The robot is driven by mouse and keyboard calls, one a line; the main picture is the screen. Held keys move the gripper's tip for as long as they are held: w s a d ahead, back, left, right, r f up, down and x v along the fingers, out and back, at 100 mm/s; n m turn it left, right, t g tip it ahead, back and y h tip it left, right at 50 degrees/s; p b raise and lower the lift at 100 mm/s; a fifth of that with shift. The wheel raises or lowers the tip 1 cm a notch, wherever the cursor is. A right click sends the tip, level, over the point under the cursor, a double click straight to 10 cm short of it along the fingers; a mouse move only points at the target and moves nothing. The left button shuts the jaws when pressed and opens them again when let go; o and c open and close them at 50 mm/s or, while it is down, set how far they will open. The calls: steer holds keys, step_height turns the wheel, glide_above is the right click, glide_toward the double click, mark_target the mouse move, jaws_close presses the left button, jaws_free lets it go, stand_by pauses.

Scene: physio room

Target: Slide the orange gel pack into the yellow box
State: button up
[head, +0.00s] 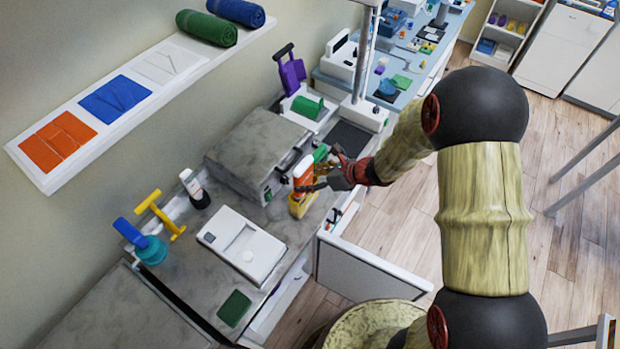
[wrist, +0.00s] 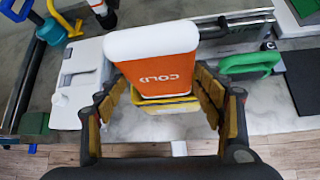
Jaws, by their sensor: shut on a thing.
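The orange gel pack (head: 302,172) has a white end and the word COLD on its face. It stands roughly upright directly over the yellow box (head: 299,208). In the wrist view, the pack (wrist: 152,62) fills the upper middle, with the yellow box (wrist: 168,105) just below it. My gripper (head: 324,173) is shut on the gel pack, with its fingers on either side in the wrist view (wrist: 165,95). The pack's lower end meets the box's opening in the picture; how deep it sits inside I cannot tell.
A grey-topped machine (head: 255,150) stands close behind the box. A white device (head: 241,244) sits to the left on the counter, near a dark green pad (head: 234,308). A green handled object (wrist: 250,62) is to the right in the wrist view. The counter's front edge is close.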

mark_target(307, 167)
steer(key=shift+f+b, duration=1.1)
steer(key=shift+f, duration=0.2)
stand_by(0.4)
steer(key=o, duration=1.8)
steer(key=shift+c, duration=0.2)
steer(key=shift+r, duration=0.15)
steer(key=shift+r+p, duration=3.3)
steer(key=shift+r, duration=1.1)
